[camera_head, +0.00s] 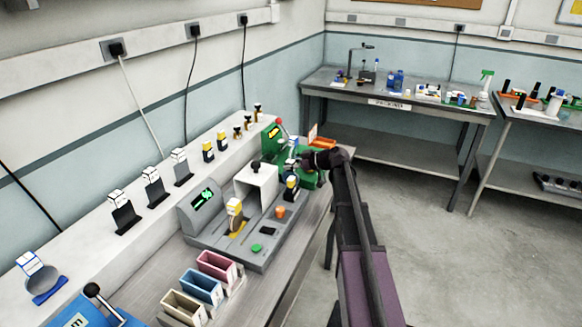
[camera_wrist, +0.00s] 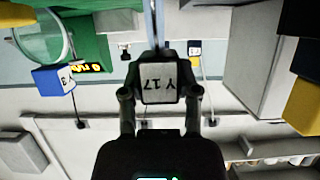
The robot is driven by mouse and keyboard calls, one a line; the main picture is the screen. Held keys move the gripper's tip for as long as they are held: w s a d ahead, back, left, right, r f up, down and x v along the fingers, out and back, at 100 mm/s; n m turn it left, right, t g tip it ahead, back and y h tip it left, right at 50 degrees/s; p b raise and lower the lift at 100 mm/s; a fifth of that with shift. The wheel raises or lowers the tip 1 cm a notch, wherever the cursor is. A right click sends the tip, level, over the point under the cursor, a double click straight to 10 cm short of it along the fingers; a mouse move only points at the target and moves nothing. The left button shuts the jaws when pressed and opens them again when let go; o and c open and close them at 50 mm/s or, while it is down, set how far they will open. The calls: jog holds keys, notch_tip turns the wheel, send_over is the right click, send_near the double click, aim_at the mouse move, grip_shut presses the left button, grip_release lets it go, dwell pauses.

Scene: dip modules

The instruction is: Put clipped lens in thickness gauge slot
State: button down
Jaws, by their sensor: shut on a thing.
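In the wrist view my gripper (camera_wrist: 158,98) is shut on a clip with a white face marked "Y 17" (camera_wrist: 159,83). A thin strip runs up from the clip, which looks like the lens seen edge-on. In the head view my gripper (camera_head: 307,160) is beside a green device (camera_head: 272,143) with a lit display and a red-knobbed lever. The held lens is hard to make out there. The wrist view shows the green device (camera_wrist: 93,45) at upper left. I cannot tell which device is the thickness gauge, and no slot shows clearly near the held lens.
A grey device (camera_head: 200,203) with a lit display holds a yellow-clipped lens (camera_head: 235,213). A dark-clipped piece (camera_head: 291,187) stands near my gripper. Three open bins (camera_head: 203,287) stand in front.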

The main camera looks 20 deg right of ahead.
jog(key=shift+f, duration=0.2)
jog(key=shift+c, duration=1.7)
grip_release()
jog(key=shift+r, duration=0.15)
jog(key=shift+r, duration=0.15)
jog(key=p+v, duration=0.4)
jog(key=v, duration=0.8)
jog(key=shift+p, duration=0.3)
